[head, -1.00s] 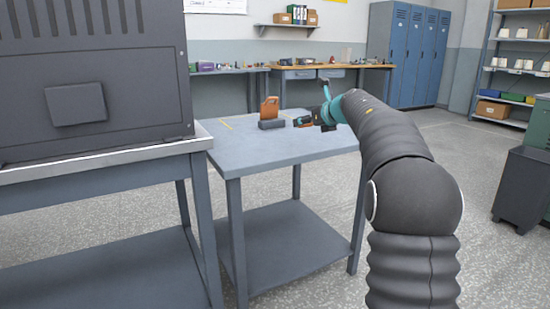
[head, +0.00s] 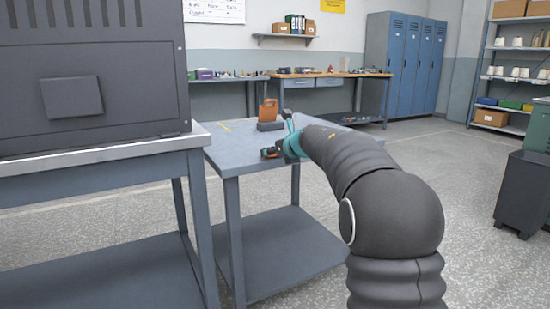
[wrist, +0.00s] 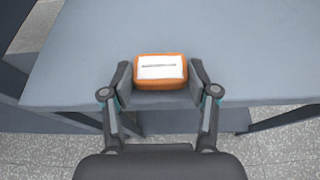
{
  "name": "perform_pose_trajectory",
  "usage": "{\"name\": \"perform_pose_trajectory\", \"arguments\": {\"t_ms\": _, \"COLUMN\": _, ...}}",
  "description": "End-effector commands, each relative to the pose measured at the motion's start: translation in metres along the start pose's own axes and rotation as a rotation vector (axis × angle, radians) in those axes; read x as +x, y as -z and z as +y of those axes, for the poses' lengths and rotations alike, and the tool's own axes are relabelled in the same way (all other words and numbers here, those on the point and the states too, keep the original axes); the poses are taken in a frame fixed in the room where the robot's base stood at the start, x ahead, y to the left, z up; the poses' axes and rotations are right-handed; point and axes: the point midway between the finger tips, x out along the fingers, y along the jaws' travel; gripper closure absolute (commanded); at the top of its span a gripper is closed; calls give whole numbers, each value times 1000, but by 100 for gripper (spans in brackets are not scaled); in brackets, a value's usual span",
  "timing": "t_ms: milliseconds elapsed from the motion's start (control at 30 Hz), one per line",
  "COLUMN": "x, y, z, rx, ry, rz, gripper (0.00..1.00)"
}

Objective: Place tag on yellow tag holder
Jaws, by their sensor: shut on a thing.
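My gripper (wrist: 160,88) is shut on an orange block with a white label (wrist: 160,68) that has a dark line across it; I take it to be the tag. In the head view my gripper (head: 270,153) is at the near edge of the grey table (head: 235,152), with a bit of orange between its jaws. An orange upright plate (head: 269,109) with a slot near its top stands in a dark base (head: 270,126) farther back on that table. It may be the tag holder; no clearly yellow holder shows. The plate is apart from my gripper and out of the wrist view.
A large dark cabinet (head: 90,75) stands on a bench to the left. Most of the tabletop is bare. A wooden workbench (head: 330,75) and blue lockers (head: 405,60) stand behind.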

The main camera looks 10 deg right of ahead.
Motion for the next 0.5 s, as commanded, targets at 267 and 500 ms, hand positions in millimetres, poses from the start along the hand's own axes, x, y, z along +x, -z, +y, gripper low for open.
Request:
{"name": "perform_pose_trajectory", "arguments": {"t_ms": 267, "x": 1, "y": 2, "z": 0, "rx": 0, "ry": 0, "rz": -1, "gripper": 63}}
{"name": "perform_pose_trajectory", "arguments": {"t_ms": 500, "x": 2, "y": 4, "z": 0, "rx": 0, "ry": 0, "rz": -1, "gripper": 16}}
